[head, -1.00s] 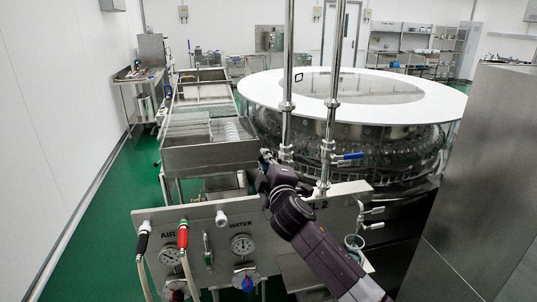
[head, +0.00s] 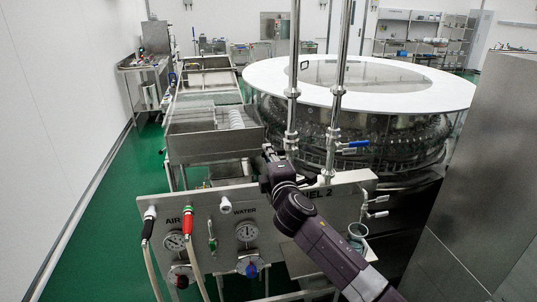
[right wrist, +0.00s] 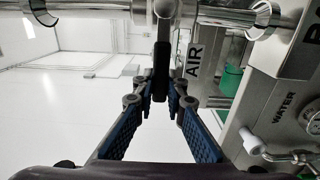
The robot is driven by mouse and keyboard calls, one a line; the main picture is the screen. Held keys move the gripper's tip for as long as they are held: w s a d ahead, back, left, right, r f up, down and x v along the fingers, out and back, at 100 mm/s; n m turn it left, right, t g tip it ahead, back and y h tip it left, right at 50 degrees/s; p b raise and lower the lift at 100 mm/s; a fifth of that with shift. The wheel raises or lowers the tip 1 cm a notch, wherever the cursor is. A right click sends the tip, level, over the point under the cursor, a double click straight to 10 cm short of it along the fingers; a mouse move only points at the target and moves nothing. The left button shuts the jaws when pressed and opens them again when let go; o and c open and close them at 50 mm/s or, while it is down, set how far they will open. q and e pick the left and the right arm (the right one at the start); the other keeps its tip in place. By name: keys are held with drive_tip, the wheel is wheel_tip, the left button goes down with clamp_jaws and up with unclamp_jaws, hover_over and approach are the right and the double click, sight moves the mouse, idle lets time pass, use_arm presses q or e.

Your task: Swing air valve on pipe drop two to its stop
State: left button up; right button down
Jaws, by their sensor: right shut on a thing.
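Two upright steel pipe drops rise behind the panel, a left one (head: 294,75) and a right one (head: 342,75). The right pipe carries a valve with a blue lever (head: 355,144) that points right, roughly level. My right gripper (head: 268,153) is at the left pipe's valve, on its left side, and covers most of it. In the right wrist view, my right gripper (right wrist: 161,90) is shut on a dark valve lever (right wrist: 161,60) below a horizontal metal fitting. The lever's exact angle is hard to tell. My left gripper is out of view.
The control panel (head: 160,208) with gauges, hoses and AIR and WATER labels stands just below my right arm. The round washer (head: 425,85) with its white top is behind the pipes. A tall steel cabinet (head: 480,190) fills the right side. Green floor (head: 110,230) is clear at left.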

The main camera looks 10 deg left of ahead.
drive_tip(key=shift+f, duration=0.1)
drive_tip(key=c, duration=1.9)
unclamp_jaws()
drive_tip(key=shift+c, duration=0.2)
drive_tip(key=shift+s, duration=0.1)
drive_tip(key=v, duration=1.1)
drive_tip(key=shift+s, duration=0.35)
drive_tip(key=shift+d, duration=0.15)
